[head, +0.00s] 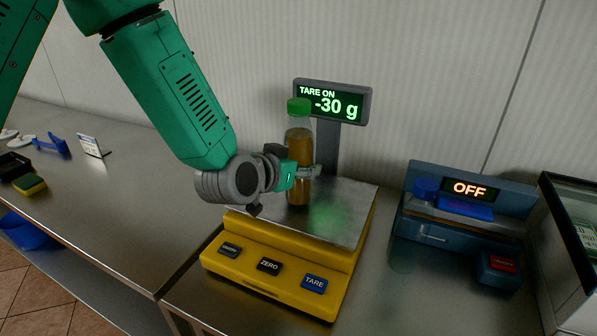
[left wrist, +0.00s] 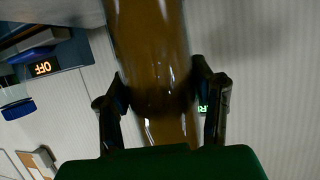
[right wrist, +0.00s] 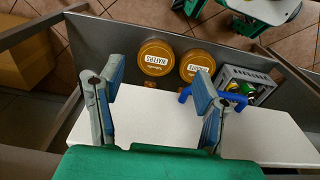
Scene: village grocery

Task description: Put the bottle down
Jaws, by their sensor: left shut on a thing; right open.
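The bottle (head: 297,143) is clear with amber-brown liquid and a green cap. It is upright over the steel plate (head: 345,205) of the yellow scale (head: 285,268). My left gripper (head: 300,172) is shut around its middle, and its fingers press both sides of the bottle in the left wrist view (left wrist: 152,60). The bottle's base appears at the plate, but I cannot tell if it touches. The scale's display (head: 333,102) reads "TARE ON -30 g". My right gripper (right wrist: 152,85) is open and empty in the right wrist view; it is outside the head view.
A blue device (head: 465,215) reading "OFF" stands right of the scale. A glass-sided case (head: 575,240) is at the far right. The left counter (head: 95,190) is largely clear. Below my right gripper are two round orange lids (right wrist: 155,57) and a grey crate (right wrist: 245,85).

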